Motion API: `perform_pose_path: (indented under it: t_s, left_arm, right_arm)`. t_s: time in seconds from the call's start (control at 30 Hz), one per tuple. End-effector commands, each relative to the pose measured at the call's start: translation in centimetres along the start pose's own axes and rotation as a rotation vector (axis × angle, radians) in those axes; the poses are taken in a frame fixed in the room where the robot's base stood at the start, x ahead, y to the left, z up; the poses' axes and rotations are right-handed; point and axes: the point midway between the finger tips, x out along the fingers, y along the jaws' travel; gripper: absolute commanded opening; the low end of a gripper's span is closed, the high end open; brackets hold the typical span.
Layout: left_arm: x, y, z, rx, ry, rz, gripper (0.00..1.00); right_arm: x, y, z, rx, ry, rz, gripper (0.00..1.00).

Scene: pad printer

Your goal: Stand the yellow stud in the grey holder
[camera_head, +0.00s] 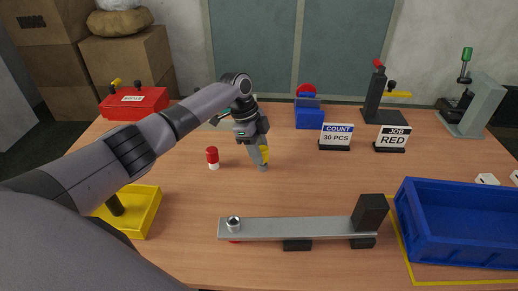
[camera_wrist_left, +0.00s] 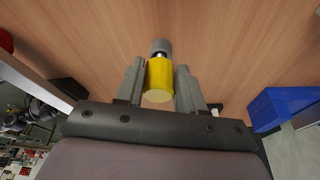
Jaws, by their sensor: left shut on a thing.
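The yellow stud (camera_head: 264,154) is between the fingers of my left gripper (camera_head: 259,157), which is shut on it. In the left wrist view, the yellow stud (camera_wrist_left: 158,80) lies between the two fingers (camera_wrist_left: 158,84), with a short grey cylindrical part at its far end. That grey end is close to the tabletop; I cannot tell whether it touches. My right gripper is not in view.
A red and white stud (camera_head: 212,158) stands left of the gripper. A yellow tray (camera_head: 148,222) is at left front, a blue bin (camera_head: 460,243) at right front. A black block (camera_head: 370,213) rises from the bar's right end. Signs and small machines line the back.

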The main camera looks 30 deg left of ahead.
Motion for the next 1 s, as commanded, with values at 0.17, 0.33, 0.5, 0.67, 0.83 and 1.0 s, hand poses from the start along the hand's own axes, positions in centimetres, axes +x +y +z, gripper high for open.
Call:
perform_pose_path:
  t_s: [0.17, 0.33, 0.5, 0.67, 0.83, 1.0]
  left_arm:
    - [0.4, 0.0, 0.1, 0.0, 0.0, 0.0, 0.0]
    - [0.7, 0.0, 0.2, 0.0, 0.0, 0.0, 0.0]
    - [1.1, 0.0, 0.3, 0.0, 0.0, 0.0, 0.0]
    - [1.1, 0.0, 0.3, 0.001, 0.0, -0.001, 0.68]
    - [1.1, 0.0, 0.3, 0.001, 0.0, 0.0, 0.68]
    - [0.9, 0.0, 0.3, 0.001, 0.0, 0.0, 0.68]
  right_arm:
    - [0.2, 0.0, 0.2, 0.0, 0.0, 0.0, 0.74]
    - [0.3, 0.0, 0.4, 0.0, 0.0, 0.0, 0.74]
    - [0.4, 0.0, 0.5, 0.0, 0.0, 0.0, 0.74]
    - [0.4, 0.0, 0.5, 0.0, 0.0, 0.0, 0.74]
    - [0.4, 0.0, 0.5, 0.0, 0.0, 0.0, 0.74]
    - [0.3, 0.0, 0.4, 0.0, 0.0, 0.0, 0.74]
